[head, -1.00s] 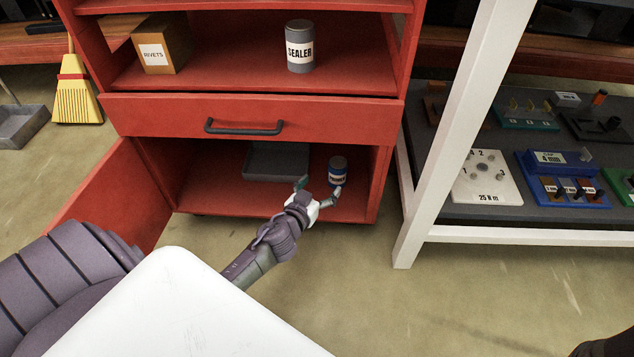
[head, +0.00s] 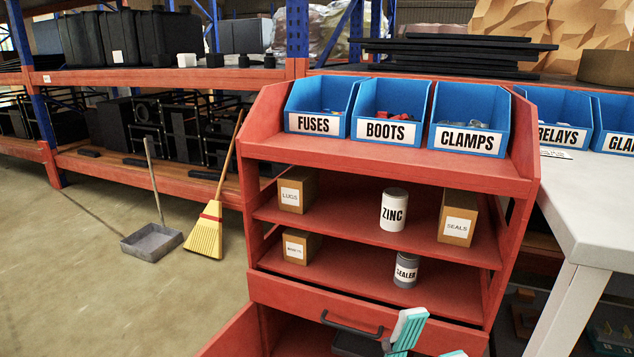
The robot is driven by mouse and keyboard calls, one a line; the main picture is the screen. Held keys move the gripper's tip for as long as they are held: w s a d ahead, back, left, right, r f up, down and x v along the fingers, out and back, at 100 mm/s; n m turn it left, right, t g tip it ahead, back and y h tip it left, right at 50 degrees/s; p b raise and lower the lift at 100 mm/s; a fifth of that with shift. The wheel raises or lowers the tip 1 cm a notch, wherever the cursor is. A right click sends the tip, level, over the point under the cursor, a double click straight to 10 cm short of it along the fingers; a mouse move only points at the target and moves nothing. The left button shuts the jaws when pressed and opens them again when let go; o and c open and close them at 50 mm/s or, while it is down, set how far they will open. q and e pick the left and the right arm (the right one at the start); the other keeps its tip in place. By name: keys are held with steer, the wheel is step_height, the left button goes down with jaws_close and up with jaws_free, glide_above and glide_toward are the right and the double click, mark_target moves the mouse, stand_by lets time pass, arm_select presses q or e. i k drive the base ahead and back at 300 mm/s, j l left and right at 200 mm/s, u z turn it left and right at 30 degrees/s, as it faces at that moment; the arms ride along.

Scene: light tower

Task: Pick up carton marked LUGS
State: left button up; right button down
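The carton marked LUGS (head: 297,190) is a small brown box with a white label. It stands upright at the left end of the red cabinet's upper open shelf (head: 345,215). My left gripper (head: 435,334) shows only its teal fingers at the bottom edge, in front of the drawer. The fingers are apart, with nothing visible between them. The gripper is well below and to the right of the carton, not touching it. My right gripper is out of view.
A ZINC can (head: 394,209) and a SEALS carton (head: 457,218) share the shelf. A smaller carton (head: 301,246) and a SEALER can (head: 405,270) stand below. Blue bins (head: 391,110) line the top. The drawer handle (head: 352,325) projects. A broom (head: 204,232) stands left.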

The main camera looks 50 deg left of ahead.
mark_target(299, 188)
steer(key=i+u, duration=0.15)
steer(key=u, duration=0.25)
steer(key=i+u, duration=0.15)
steer(key=u, duration=0.25)
steer(key=i+l+u, duration=0.1)
steer(key=u, duration=0.3)
